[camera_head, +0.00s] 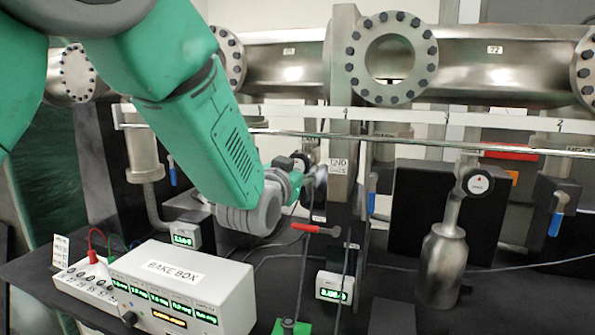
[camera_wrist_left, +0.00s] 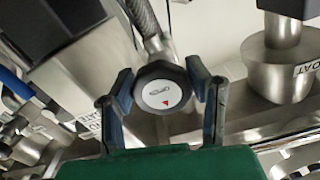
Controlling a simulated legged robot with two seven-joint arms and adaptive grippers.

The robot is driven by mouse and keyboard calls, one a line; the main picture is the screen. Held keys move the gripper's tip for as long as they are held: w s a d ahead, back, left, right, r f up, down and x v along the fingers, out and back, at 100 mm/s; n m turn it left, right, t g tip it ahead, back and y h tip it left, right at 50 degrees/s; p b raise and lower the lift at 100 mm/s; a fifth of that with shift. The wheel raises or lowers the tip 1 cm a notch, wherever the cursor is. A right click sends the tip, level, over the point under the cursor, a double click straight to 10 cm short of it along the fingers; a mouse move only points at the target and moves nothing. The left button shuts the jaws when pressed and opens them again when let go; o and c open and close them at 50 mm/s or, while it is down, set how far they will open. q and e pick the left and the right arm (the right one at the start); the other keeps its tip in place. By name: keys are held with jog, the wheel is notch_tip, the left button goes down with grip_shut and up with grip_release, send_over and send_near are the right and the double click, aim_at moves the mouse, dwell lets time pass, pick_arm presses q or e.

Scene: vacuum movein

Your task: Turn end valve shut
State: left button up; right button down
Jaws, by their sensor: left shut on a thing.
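My left gripper (camera_wrist_left: 165,97) has its two dark fingers on either side of a round black valve knob (camera_wrist_left: 163,86), shut on it. The knob has a pale face with a red triangle. In the head view my left gripper (camera_head: 308,178) reaches in beside the post labelled END GATE (camera_head: 338,166); a dark knob (camera_head: 299,160) shows just above it, and the fingers are partly hidden. A second round valve knob (camera_head: 478,183) stands on a metal fitting at the right. My right gripper is not in view.
A white BAKE BOX (camera_head: 178,270) with green displays stands on the dark bench at the front left. A metal bottle (camera_head: 441,263) stands at the right. A red-handled lever (camera_head: 315,229) and thin rods are below my left gripper. A flanged pipe (camera_head: 290,66) crosses behind.

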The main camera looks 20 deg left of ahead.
pick_arm(q)
jog(key=o, duration=1.2)
jog(key=shift+r, duration=0.4)
jog(key=shift+d, duration=0.1)
jog(key=shift+f, duration=0.1)
jog(key=shift+s+f, duration=0.1)
jog(key=shift+s, duration=0.3)
jog(key=s, duration=1.1)
jog(key=shift+s, duration=0.1)
